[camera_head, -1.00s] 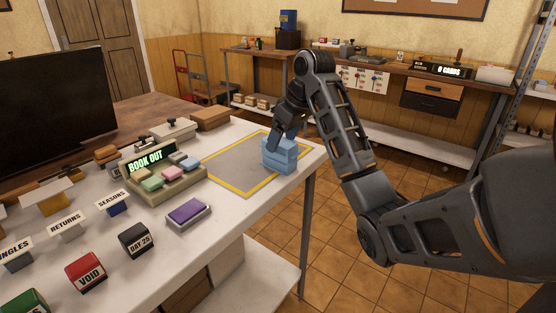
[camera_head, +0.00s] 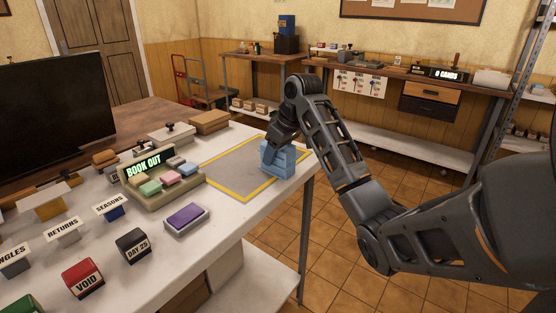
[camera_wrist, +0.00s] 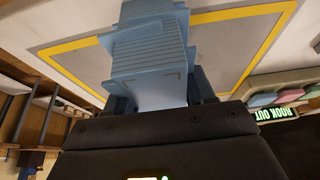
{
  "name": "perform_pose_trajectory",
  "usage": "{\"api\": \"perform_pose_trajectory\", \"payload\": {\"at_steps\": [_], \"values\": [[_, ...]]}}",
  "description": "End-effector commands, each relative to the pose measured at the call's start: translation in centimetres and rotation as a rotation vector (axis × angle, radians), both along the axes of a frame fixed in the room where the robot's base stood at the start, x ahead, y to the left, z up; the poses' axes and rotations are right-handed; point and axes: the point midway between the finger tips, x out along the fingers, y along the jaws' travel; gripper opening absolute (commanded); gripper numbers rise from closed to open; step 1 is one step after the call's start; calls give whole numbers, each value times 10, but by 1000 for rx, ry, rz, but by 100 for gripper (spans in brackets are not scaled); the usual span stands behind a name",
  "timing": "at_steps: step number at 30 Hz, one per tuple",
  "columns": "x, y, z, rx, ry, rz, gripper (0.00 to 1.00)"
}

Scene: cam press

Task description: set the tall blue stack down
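The tall blue stack (camera_head: 280,163) stands upright at the right corner of the yellow-bordered grey mat (camera_head: 232,170) on the white table. My gripper (camera_head: 277,142) is at the top of the stack, fingers pointing down. In the wrist view the ribbed, stepped blue stack (camera_wrist: 150,50) runs from between my fingers (camera_wrist: 160,95) out toward the mat. The gripper looks shut on it. The underside of the stack is hidden, so I cannot tell whether it touches the mat.
A tray with a BOOK OUT sign (camera_head: 145,163) and several coloured blocks stands left of the mat. A purple-topped block (camera_head: 187,216) lies in front. The table's right edge (camera_head: 300,182) is close to the stack. The rest of the mat is clear.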

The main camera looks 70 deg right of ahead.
Motion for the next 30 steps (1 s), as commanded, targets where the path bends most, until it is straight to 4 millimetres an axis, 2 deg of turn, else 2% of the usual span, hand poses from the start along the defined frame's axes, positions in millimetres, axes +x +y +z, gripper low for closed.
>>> {"api": "perform_pose_trajectory", "payload": {"at_steps": [2, 13, 23, 26, 30], "values": [[0, 0, 0, 0, 0, 0, 43], [0, 0, 0, 0, -1, 0, 8], [1, 0, 7, -2, -2, 1, 7], [1, 0, 16, -2, -2, 1, 7], [1, -1, 39, -5, -4, 1, 7]]}}
